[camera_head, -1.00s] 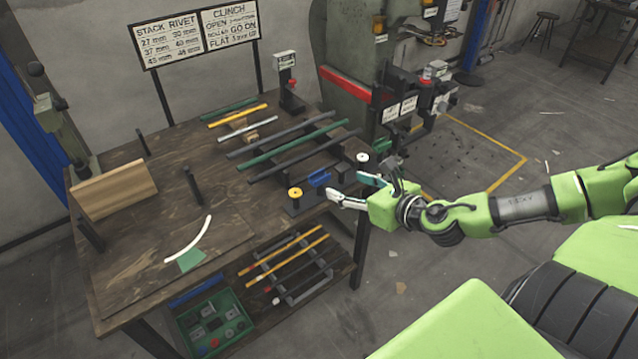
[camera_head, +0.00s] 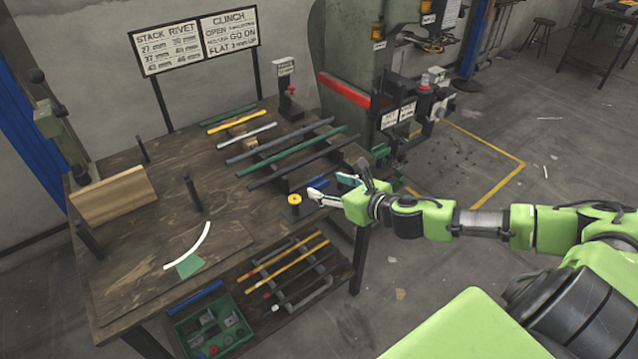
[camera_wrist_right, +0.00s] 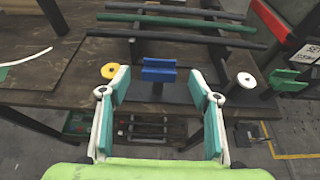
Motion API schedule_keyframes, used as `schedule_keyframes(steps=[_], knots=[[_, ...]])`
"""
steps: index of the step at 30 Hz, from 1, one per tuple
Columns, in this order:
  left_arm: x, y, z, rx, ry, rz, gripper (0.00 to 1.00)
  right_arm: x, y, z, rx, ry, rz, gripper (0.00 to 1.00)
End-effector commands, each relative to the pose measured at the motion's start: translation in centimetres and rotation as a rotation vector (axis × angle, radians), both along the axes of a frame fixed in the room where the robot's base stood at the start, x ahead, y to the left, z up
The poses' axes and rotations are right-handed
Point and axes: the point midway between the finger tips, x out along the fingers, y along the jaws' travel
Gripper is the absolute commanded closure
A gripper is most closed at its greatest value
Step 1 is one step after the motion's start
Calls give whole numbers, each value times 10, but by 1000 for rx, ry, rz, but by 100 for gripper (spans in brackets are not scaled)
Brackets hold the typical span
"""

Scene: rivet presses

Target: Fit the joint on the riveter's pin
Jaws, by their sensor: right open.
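My right gripper (camera_head: 328,188) is open and empty at the table's right edge. In the right wrist view its two teal-lined fingers (camera_wrist_right: 160,78) stand wide apart. A blue block with a slot along its top (camera_wrist_right: 158,70) is just ahead, between the fingertips in the picture; I see no contact. A yellow spool (camera_head: 294,199) is left of it, and a white spool (camera_wrist_right: 245,80) is right of it. The grey-green press (camera_head: 352,58) with a red bar stands behind. I cannot tell which piece is the joint, nor make out a pin. My left gripper is out of view.
Long rods (camera_head: 290,148) lie across a rack on the wooden table (camera_head: 150,240). A white curved strip (camera_head: 190,248) and a wooden block (camera_head: 112,194) are at left. A green bin (camera_head: 214,322) and more rods sit on the lower shelf. Open floor lies right.

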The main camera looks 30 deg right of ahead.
Motion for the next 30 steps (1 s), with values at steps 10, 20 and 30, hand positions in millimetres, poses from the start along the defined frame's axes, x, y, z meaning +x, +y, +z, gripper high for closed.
schedule_keyframes(steps=[10,20,30], knots=[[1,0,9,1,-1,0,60,31,4,-13,1,0,-2,43],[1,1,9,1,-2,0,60,31,3,-14,0,1,-1,66],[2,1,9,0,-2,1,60,31,3,-14,0,0,-1,79]])
